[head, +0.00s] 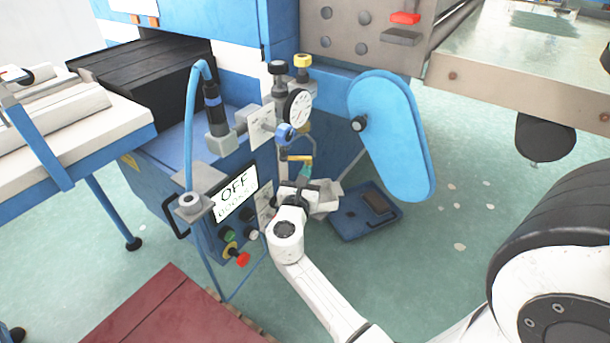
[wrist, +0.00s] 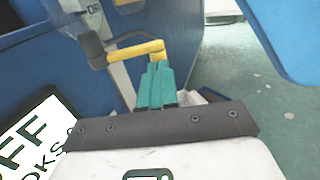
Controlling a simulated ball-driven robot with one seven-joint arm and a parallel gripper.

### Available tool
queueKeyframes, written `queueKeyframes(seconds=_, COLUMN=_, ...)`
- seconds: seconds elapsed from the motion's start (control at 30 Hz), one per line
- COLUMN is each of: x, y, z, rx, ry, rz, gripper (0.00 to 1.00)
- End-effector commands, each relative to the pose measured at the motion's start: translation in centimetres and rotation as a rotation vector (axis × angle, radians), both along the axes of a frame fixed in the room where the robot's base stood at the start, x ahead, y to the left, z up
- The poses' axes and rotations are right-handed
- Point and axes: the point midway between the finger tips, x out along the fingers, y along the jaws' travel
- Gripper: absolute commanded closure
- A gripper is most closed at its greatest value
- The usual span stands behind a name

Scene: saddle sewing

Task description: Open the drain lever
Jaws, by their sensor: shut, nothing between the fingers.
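The drain lever is a yellow handle (head: 297,158) low on the blue machine's side, below the gauge and regulator. In the wrist view the yellow lever (wrist: 137,52) runs roughly level from a dark grey pivot (wrist: 92,48) on the left to a bent end on the right. My gripper (head: 305,170) is right by the lever. In the wrist view its teal fingers (wrist: 157,68) are shut together and empty, with their tips at the lever's right end. I cannot tell whether they touch it.
A display reading OFF (head: 236,193) and several buttons (head: 236,245) sit left of my gripper. A round gauge (head: 297,107) is above. A blue rounded cover (head: 390,135) hangs to the right. A blue foot pedal (head: 365,212) lies on the floor behind.

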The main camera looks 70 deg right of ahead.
Motion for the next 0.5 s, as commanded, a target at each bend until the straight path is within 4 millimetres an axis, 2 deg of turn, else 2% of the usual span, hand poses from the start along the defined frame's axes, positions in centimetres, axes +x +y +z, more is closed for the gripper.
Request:
queueKeyframes(seconds=0.37, x=-0.4, y=-1.7, z=0.0, rx=0.0, ry=0.001, rz=0.231, gripper=1.0)
queueKeyframes(seconds=0.5, x=-0.2, y=-2.3, z=0.0, rx=0.0, ry=0.001, rz=0.227, gripper=1.0)
